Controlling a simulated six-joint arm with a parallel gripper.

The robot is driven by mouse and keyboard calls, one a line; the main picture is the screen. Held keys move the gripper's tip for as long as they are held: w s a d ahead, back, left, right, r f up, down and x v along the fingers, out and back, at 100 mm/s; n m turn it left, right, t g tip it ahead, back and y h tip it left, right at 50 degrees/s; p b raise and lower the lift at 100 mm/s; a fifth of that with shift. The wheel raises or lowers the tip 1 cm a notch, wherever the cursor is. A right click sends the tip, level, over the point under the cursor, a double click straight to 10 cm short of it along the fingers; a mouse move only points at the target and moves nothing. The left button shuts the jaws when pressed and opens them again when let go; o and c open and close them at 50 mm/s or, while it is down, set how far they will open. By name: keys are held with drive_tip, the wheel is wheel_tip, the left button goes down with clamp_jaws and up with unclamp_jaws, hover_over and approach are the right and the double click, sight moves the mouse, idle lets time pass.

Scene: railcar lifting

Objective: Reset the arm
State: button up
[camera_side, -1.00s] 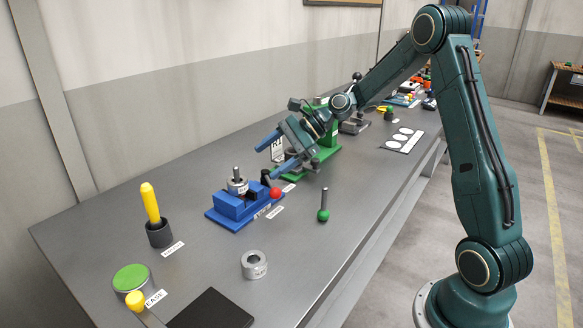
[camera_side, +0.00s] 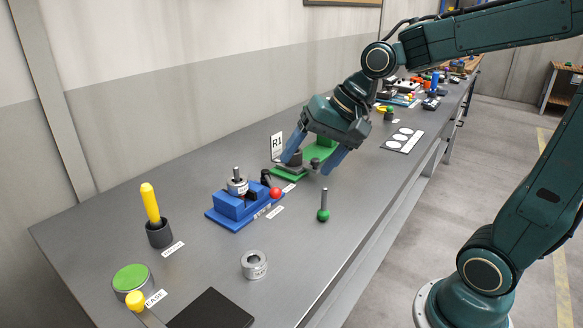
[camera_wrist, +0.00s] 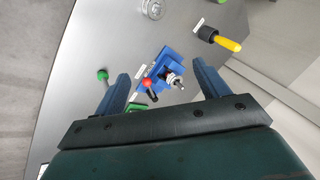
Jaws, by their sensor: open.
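My gripper (camera_side: 311,166) is open and empty, its two blue fingers pointing down and spread wide above the bench, in front of the green fixture (camera_side: 318,152). In the wrist view my gripper (camera_wrist: 163,88) shows both fingers apart with nothing between the tips. The blue vise (camera_side: 233,210) stands left of the gripper in the side view, holding a metal part with a pin (camera_side: 237,184). Its lever with a red ball (camera_side: 275,194) points right. The vise also shows beyond the fingers in the wrist view (camera_wrist: 168,62). The gripper partly hides the green fixture.
A metal ring (camera_side: 254,265), a yellow-handled tool in a black holder (camera_side: 158,233) and a green-topped can (camera_side: 131,280) stand left. A white card with circles (camera_side: 402,140) lies right. The front middle is mostly clear.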

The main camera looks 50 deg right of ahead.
drive_tip(key=s+d+n+h, duration=0.1)
drive_tip(key=s+n, duration=0.6)
drive_tip(key=s, duration=0.7)
drive_tip(key=shift+s+n+h, duration=0.3)
drive_tip(key=shift+s+h, duration=0.1)
drive_tip(key=shift+h, duration=0.5)
